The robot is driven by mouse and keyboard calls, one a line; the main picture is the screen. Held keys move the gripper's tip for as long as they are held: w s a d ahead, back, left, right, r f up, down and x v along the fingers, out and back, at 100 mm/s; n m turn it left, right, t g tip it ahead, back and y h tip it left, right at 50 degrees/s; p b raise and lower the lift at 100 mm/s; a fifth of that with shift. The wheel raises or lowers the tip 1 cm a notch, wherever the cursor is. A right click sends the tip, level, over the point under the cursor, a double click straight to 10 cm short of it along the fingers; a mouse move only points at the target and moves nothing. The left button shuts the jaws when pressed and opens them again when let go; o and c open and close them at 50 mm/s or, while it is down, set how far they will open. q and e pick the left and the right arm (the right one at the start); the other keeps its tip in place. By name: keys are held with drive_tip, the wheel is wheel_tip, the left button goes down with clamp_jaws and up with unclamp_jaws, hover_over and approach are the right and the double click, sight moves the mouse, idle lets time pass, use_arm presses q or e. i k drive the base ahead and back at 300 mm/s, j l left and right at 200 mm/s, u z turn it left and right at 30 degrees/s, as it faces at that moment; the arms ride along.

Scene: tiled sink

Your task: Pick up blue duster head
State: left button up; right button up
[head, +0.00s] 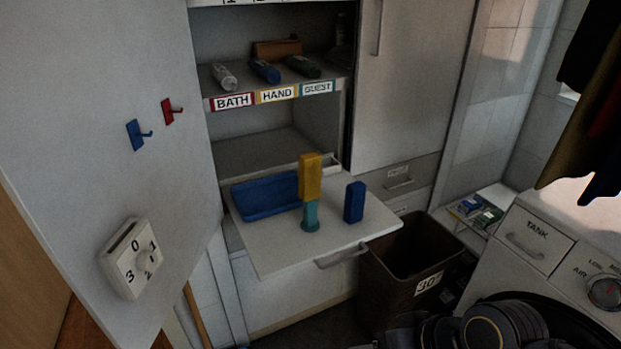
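The blue duster head (354,202) appears to be the small upright blue block on the right side of the white pull-out shelf (275,262). To its left a teal handle (311,217) stands upright with a yellow head (310,177) on top. The blue block stands apart from the handle. A blue tray (242,205) lies behind and left of the handle, partly hidden by it. Neither of my grippers shows in the head view; only dark rounded parts, seemingly of my arm, show at the bottom right.
A dark bin (397,282) stands right of the shelf, below its edge. A washing machine (527,238) is at the right. An open cabinet door (120,90) with hooks and a dial box (130,258) fills the left. Labelled shelves (275,95) rise behind.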

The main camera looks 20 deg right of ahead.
sight(354, 200)
drive_tip(key=i+l, duration=0.2)
drive_tip(key=l, duration=0.15)
drive_tip(key=i+l+u, duration=0.1)
drive_tip(key=l, duration=0.3)
drive_tip(key=i+l, duration=0.3)
drive_tip(key=i+l+u, duration=0.1)
drive_tip(key=l, duration=0.35)
drive_tip(key=i, duration=0.1)
